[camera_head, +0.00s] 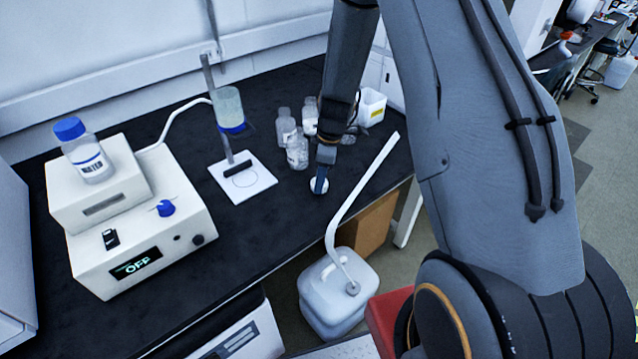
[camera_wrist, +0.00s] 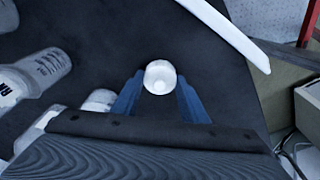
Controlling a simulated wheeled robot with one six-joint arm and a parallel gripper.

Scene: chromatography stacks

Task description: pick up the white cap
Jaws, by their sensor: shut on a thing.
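The white cap (camera_head: 318,186) is at the fingertips of my gripper (camera_head: 321,180), over the black bench near its front edge. In the wrist view the round white cap (camera_wrist: 160,77) sits between the two blue fingers of my gripper (camera_wrist: 159,90), which are shut on it. I cannot tell whether the cap touches the bench top. In the head view the fingers hide part of the cap.
Several clear bottles (camera_head: 297,152) stand close behind and left of my gripper. A white tube (camera_head: 362,190) rises from a jug (camera_head: 338,290) on the right. A stand base (camera_head: 242,178) and a pump unit (camera_head: 140,220) are left. The bench (camera_head: 260,235) is clear in front.

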